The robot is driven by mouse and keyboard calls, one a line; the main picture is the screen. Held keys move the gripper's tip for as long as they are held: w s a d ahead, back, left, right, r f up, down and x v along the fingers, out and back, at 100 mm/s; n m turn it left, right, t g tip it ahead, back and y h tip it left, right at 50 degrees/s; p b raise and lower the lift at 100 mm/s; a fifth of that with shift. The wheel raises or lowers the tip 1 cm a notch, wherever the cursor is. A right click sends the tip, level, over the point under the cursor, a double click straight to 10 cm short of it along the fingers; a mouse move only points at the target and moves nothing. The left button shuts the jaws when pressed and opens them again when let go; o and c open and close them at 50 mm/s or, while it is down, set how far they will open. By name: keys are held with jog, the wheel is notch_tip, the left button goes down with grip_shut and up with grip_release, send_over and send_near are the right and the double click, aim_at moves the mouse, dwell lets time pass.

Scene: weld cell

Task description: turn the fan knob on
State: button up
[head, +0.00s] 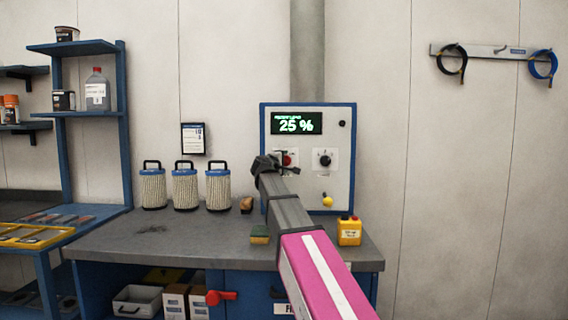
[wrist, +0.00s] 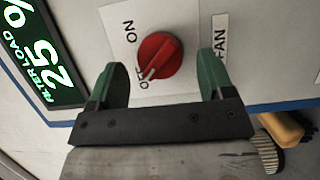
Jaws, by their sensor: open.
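The red fan knob (wrist: 161,53) sits on a white plate on the control panel, between ON and OFF lettering, with a FAN label (wrist: 220,38) to its right in the wrist view. Its white pointer mark points toward OFF. In the head view the knob (head: 291,158) is partly hidden by my gripper (head: 266,163). In the wrist view the green fingers of my gripper (wrist: 162,62) are open, one on each side of the knob, with visible gaps. How far the fingertips are from the panel is hard to tell.
The panel (head: 339,184) has a display (head: 297,123) reading 25 %, a black knob (head: 325,159) and a yellow knob (head: 327,202). On the workbench (head: 150,239) are several filter cartridges (head: 185,190), a brush (head: 246,205), a sponge (head: 260,234) and a yellow canister (head: 349,232).

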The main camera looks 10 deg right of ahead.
jog(key=shift+x, duration=0.8)
jog(key=shift+c, duration=0.3)
jog(key=c, duration=0.9)
jog(key=shift+o, duration=0.2)
